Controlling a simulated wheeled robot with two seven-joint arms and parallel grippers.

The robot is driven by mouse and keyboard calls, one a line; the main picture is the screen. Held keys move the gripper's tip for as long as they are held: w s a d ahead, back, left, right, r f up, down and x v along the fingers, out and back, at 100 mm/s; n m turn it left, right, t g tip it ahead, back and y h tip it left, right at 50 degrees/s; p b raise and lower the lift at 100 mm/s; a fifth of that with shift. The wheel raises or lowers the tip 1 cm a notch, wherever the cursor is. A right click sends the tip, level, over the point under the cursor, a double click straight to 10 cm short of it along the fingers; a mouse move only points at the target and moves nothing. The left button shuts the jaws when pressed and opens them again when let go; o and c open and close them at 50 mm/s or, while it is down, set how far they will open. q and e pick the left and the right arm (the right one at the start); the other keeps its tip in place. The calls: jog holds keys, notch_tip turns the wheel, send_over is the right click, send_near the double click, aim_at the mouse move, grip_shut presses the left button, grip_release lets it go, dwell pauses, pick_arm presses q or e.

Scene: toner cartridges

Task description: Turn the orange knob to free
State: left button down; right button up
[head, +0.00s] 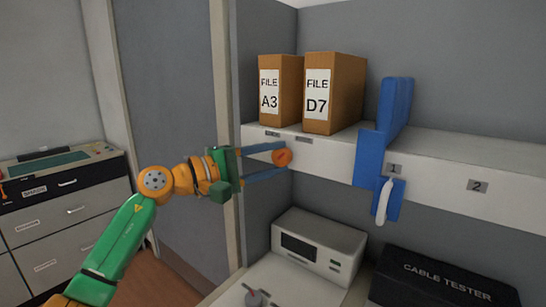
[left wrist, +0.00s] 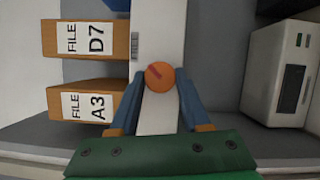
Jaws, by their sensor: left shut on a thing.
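The round orange knob (head: 282,157) is on the front face of the white shelf, below the files. It carries a dark red mark, which slants up to the left in the left wrist view (left wrist: 159,75). My left gripper (head: 279,158) reaches it from the left, with one blue finger above and one below. It is shut on the knob, and the fingertips sit at its opposite sides in the left wrist view (left wrist: 160,80). I see no readable "free" label by the knob. My right gripper is in neither view.
Files A3 (head: 279,92) and D7 (head: 333,92) stand on the shelf (head: 456,150). A blue holder (head: 370,158) with a white handle straddles the shelf at label 1. A white device (head: 318,246) and the black cable tester (head: 440,283) stand below. A drawer cabinet (head: 60,210) is at left.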

pick_arm(q)
jog(key=shift+c, duration=1.8)
grip_release()
jog(key=shift+w, duration=0.1)
jog(key=shift+a+f+b, duration=0.2)
jog(key=shift+b, duration=0.1)
jog(key=b+v, duration=0.3)
jog(key=v, duration=0.3)
jog(key=shift+s+a+r+b, duration=0.15)
jog(key=shift+s+a+b, duration=0.15)
jog(key=shift+b, duration=0.05)
